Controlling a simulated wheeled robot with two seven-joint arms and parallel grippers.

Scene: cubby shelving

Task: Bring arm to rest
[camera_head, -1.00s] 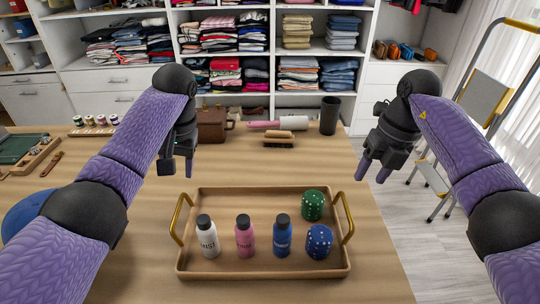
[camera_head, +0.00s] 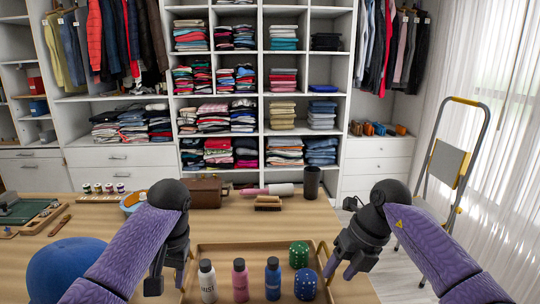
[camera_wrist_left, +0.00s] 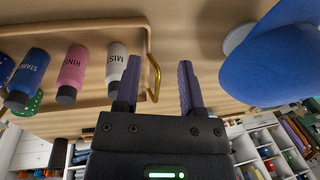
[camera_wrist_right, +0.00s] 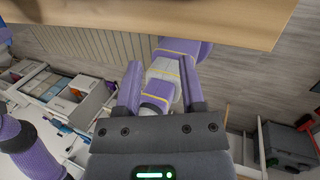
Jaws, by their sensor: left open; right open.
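My left gripper (camera_head: 168,284) hangs over the table by the left end of the wooden tray (camera_head: 225,248). In the left wrist view its fingers (camera_wrist_left: 158,85) are apart with nothing between them. My right gripper (camera_head: 338,268) is at the tray's right end, close to a brass handle. In the right wrist view its fingers (camera_wrist_right: 160,92) are apart and empty. The tray holds a white bottle (camera_head: 208,285), a pink bottle (camera_head: 240,282), a blue bottle (camera_head: 273,280), a green dotted item (camera_head: 298,254) and a blue dotted item (camera_head: 305,284).
A blue rounded object (camera_head: 65,270) lies at the table's left. A brown case (camera_head: 203,192), a brush (camera_head: 268,203) and a dark cup (camera_head: 312,182) stand at the back. A stepladder (camera_head: 452,165) stands at the right. Shelves of folded clothes fill the wall behind.

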